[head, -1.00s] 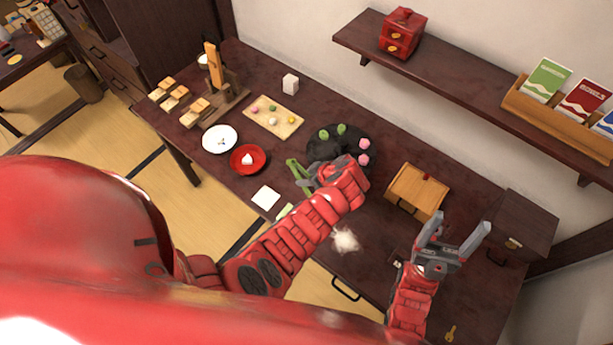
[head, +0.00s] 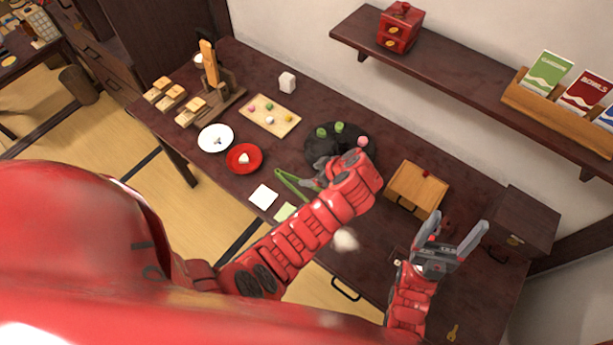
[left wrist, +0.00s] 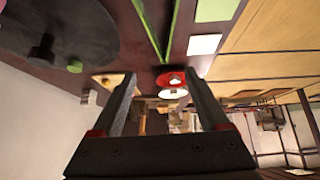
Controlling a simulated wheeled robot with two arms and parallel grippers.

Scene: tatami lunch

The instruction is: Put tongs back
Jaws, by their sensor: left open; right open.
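The green tongs (head: 292,184) lie on the dark table, left of my left gripper and below the black round plate. In the left wrist view the tongs (left wrist: 158,38) form a narrow V above the gap between my fingertips. My left gripper (head: 313,172) is open and empty by the lower edge of the black plate (head: 316,150); its fingers (left wrist: 161,80) are spread in the wrist view and do not touch the tongs. The forearm hides part of the plate. My right gripper (head: 459,220) is open and empty over the table's right part, below the wooden box.
A wooden board (head: 261,124) holds sweets. A wooden box (head: 418,187) and dark cabinet (head: 521,222) stand right.

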